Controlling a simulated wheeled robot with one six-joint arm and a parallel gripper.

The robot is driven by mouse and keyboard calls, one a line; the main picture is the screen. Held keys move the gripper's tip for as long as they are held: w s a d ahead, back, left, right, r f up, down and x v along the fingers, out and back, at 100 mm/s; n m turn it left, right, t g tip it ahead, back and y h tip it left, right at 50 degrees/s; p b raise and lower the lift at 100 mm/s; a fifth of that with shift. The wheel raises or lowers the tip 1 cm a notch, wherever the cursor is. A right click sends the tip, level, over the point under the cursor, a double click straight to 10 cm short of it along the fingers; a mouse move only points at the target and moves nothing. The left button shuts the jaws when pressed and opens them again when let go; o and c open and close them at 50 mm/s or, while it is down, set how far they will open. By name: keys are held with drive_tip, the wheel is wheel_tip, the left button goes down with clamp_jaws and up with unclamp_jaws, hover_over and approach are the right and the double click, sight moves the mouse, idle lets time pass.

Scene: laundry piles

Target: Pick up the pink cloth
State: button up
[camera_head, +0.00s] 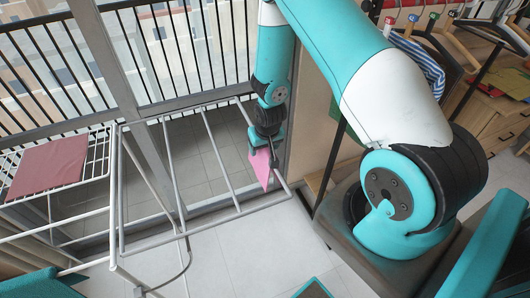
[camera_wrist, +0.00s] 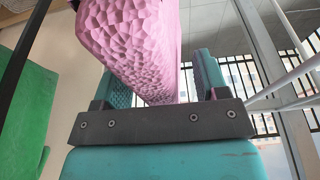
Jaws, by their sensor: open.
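A bright pink cloth (camera_head: 262,167) hangs just below my gripper (camera_head: 264,142), by the right end of the white drying rack. In the wrist view the pink cloth (camera_wrist: 140,42) is large and close, its textured lower edge between and in front of the two teal fingers of my gripper (camera_wrist: 163,72). The jaws are open, with the cloth between or just beyond them. I cannot tell whether the fingers touch it or what bears its upper part. A duller pink-red cloth (camera_head: 48,168) lies flat on the left part of the rack.
The white drying rack (camera_head: 122,200) has thin bars close to my gripper. A railing (camera_head: 190,50) and glass door frame stand behind. Hung clothes, including a striped one (camera_head: 420,64), are at the upper right. A green cloth (camera_wrist: 35,90) is at left in the wrist view.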

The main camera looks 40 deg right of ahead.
drive_tip(key=shift+f+b, duration=0.25)
drive_tip(key=shift+b, duration=0.05)
idle(0.4)
drive_tip(key=c, duration=1.1)
